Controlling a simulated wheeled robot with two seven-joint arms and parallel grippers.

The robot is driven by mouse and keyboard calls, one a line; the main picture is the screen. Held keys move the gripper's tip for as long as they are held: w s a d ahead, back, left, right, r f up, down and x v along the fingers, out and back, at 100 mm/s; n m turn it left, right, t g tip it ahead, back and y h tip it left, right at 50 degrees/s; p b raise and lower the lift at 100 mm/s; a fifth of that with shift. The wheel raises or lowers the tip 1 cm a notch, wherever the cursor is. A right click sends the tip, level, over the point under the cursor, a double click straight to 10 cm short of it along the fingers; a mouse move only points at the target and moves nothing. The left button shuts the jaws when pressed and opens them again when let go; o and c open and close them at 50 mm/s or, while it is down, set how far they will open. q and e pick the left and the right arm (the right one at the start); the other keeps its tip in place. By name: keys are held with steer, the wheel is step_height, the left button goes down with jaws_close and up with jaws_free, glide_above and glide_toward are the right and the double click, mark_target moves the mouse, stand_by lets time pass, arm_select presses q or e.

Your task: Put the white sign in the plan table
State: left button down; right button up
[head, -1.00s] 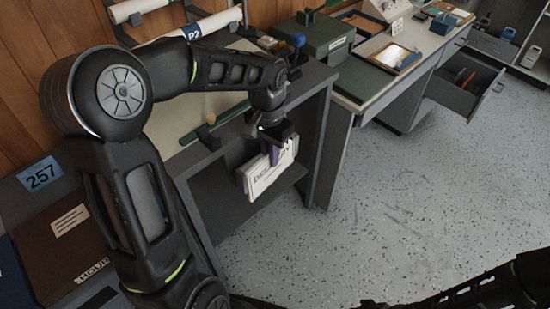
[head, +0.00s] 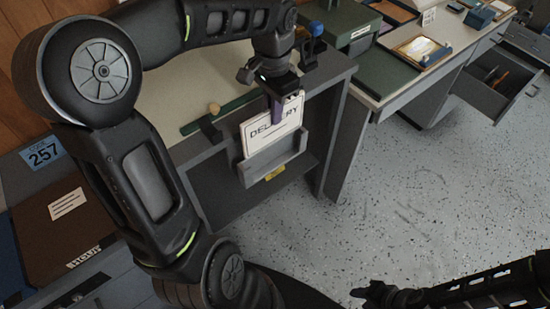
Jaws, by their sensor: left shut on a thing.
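The white sign (head: 272,128), lettered "DELIVERY", is held upright by its top edge in my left gripper (head: 278,104), which is shut on it. The plan table (head: 338,72) has a pale top and a dark grey frame. A grey open-topped holder (head: 274,163) is on its front side. The sign's lower part is hidden behind the holder's front wall, so the sign stands in or just above the holder; I cannot tell if it touches the bottom. My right gripper (head: 372,291) is low at the bottom, dark and small; its jaw opening is unclear.
A green bar (head: 232,107) lies along the plan table's top edge. A green box (head: 335,24) and a blue-topped item (head: 316,30) stand at its back right. A desk (head: 390,92) with an open drawer (head: 495,85) is further right. The speckled floor (head: 410,180) is clear.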

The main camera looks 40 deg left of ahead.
mark_target(274, 141)
arm_select(q)
steer(key=shift+f, duration=3.1)
steer(key=shift+f, duration=0.1)
steer(key=shift+f, duration=1.8)
steer(key=shift+f, duration=0.1)
steer(key=c, duration=1.5)
jaws_free()
